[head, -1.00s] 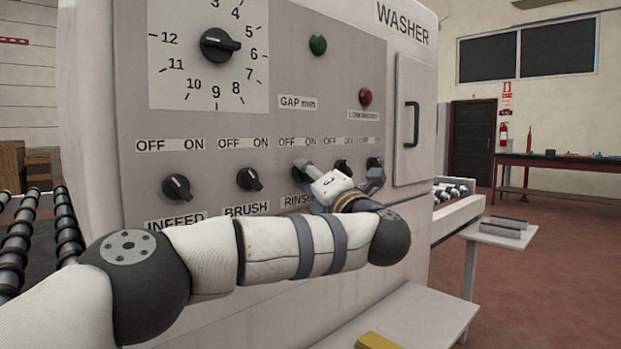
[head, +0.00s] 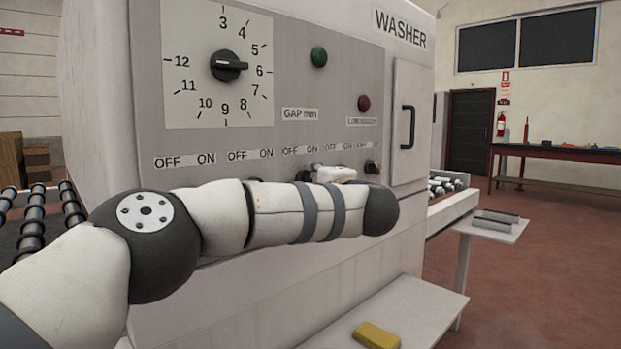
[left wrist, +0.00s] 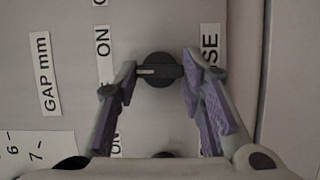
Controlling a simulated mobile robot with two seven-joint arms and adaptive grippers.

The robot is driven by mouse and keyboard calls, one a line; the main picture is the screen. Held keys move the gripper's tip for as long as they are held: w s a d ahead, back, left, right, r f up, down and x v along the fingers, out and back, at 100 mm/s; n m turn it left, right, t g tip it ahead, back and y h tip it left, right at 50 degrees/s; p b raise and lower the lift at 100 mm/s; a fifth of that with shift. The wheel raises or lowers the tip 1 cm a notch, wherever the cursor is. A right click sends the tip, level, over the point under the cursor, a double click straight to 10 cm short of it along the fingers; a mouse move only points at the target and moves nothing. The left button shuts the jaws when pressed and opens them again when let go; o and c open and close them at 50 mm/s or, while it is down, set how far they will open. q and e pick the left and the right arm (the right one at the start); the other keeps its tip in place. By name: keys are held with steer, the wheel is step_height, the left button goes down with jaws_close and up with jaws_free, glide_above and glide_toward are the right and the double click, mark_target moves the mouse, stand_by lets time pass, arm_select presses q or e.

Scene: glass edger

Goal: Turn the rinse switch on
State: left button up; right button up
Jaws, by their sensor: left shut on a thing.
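The rinse switch (left wrist: 158,70) is a round black knob with a pale pointer line, on the grey panel of the washer. In the left wrist view the panel is turned sideways; the line points left, which is up on the panel. My left gripper (left wrist: 158,76) has a purple-padded finger on each side of the knob and is shut on it. The label ending in "SE" (left wrist: 210,48) is partly behind a finger. An "ON" label (left wrist: 103,42) shows above left. In the head view my forearm hides the knob and most of the hand. My right gripper is out of view.
The panel (head: 300,95) also has a gap dial (head: 226,66), a green button (head: 319,57), a red button (head: 364,103) and another black knob (head: 373,167) at the right. A yellow block (head: 376,336) lies on the low white shelf (head: 420,305).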

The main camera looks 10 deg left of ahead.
arm_select(q)
steer(key=shift+r+m+g, duration=0.2)
steer(key=shift+m+g, duration=0.1)
steer(key=shift+m, duration=0.5)
steer(key=shift+w+m+g, duration=0.1)
steer(key=shift+m+g, duration=0.2)
steer(key=shift+m, duration=0.4)
steer(key=shift+f+m+g+b, duration=0.1)
steer(key=shift+m+g+b, duration=0.35)
steer(key=shift+m, duration=0.25)
steer(key=shift+m+h, duration=0.3)
steer(key=shift+m, duration=0.1)
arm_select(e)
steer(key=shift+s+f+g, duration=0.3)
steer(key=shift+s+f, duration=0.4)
arm_select(q)
steer(key=shift+r+g, duration=0.2)
steer(key=shift+g, duration=0.05)
steer(key=o, duration=1.1)
steer(key=shift+o, duration=0.2)
steer(key=shift+d, duration=0.1)
